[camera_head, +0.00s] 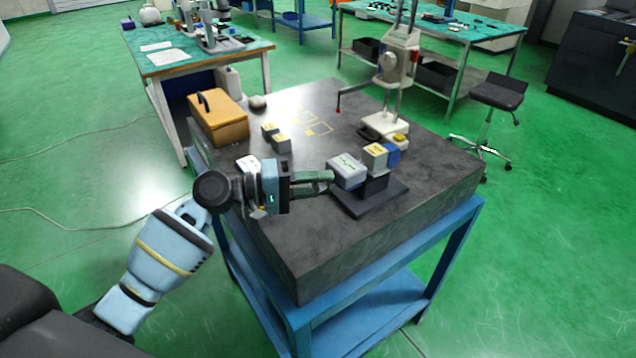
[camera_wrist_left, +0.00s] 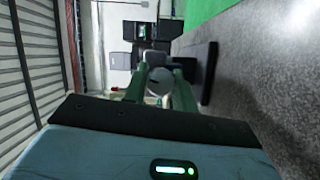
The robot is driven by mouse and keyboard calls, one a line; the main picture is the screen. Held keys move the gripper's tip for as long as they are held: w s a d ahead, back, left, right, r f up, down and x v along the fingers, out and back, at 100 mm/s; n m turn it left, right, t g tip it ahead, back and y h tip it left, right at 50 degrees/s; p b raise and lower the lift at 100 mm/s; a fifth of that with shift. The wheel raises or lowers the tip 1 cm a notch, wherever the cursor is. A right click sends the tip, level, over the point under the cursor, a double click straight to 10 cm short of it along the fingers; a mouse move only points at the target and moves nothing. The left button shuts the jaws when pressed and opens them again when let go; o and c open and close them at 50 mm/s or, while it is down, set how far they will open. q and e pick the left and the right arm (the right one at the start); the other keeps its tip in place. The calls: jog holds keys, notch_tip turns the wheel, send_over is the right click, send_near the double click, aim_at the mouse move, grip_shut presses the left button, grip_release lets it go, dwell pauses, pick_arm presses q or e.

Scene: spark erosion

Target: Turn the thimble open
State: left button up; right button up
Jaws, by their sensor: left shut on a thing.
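My left gripper (camera_head: 328,178) reaches in from the left over the dark stone slab, its green fingers level and pointing right. It is shut on the thimble (camera_wrist_left: 160,82), which shows as a pale grey round end between the fingertips in the left wrist view, where the gripper (camera_wrist_left: 160,90) also shows. In the head view the fingers hide the thimble. Just beyond the fingertips is a grey block-like body (camera_head: 347,170) on a dark stand (camera_head: 366,200). The thimble's markings cannot be read. My right gripper is not in view.
A yellow-labelled cube (camera_head: 375,156) and a blue block (camera_head: 392,154) sit beside the grey body. A tall gauge stand (camera_head: 398,65) is behind. A wooden case (camera_head: 218,124) and small blocks (camera_head: 275,137) lie at the slab's left. The slab (camera_head: 440,165) is clear at right.

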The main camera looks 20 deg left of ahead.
pick_arm(q)
jog(key=shift+d+f+n+h, duration=0.1)
jog(key=shift+n+h, duration=0.4)
jog(key=shift+n, duration=0.4)
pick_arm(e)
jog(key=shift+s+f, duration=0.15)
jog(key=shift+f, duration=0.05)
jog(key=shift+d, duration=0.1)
pick_arm(q)
jog(key=o, duration=1)
jog(key=shift+s+a, duration=0.1)
jog(key=shift+a, duration=0.15)
jog(key=b+v, duration=0.2)
jog(key=v, duration=0.4)
jog(key=shift+s+a+f, duration=0.1)
jog(key=shift+s+a, duration=0.3)
jog(key=shift+a, duration=0.1)
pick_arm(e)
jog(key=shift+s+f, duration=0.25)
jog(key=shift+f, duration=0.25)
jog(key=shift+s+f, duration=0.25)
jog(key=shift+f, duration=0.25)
